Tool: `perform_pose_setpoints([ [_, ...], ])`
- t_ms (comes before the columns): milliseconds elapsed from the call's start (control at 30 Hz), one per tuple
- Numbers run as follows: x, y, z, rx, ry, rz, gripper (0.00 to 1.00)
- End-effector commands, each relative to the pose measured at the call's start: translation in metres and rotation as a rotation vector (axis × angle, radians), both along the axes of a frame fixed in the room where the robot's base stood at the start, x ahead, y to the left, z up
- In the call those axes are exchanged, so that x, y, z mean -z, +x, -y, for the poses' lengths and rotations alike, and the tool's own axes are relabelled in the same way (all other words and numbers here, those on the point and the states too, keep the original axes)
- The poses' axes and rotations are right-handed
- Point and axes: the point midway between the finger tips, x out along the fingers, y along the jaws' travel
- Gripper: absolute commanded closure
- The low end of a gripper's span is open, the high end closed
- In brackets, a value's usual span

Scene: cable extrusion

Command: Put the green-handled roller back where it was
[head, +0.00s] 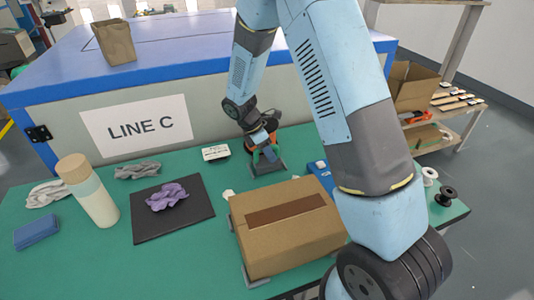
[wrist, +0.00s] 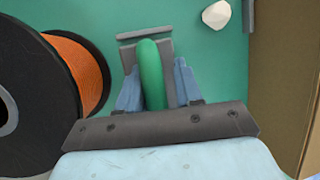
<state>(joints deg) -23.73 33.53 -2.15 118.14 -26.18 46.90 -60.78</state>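The green-handled roller's handle (wrist: 151,72) shows in the wrist view between the two fingers of my gripper (wrist: 157,85). The fingers stand on either side of it, with a narrow grey gap on the right, so my gripper looks open around the handle. A dark grey piece (wrist: 128,57) lies beyond the handle; I cannot tell whether it is the roller's head or a rest. In the head view my gripper (head: 262,146) is low over the table, at a small grey stand (head: 268,167); a bit of green shows there. The roller's lower part is mostly hidden.
An orange cable spool (wrist: 75,70) with black flanges is close left of my gripper. A cardboard box (head: 283,236) stands close on the right and in front. A white lump (wrist: 216,14) lies nearby. A black mat (head: 150,226) with a purple cloth (head: 167,197) lies left.

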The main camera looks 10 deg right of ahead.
Motion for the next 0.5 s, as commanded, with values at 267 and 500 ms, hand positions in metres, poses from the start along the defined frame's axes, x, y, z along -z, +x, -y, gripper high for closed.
perform_pose_setpoints([
  [267, -0.025, 0.004, -0.007, -0.003, 0.004, 0.007, 0.49],
  [500, -0.069, 0.008, -0.026, -0.001, 0.004, 0.006, 0.49],
])
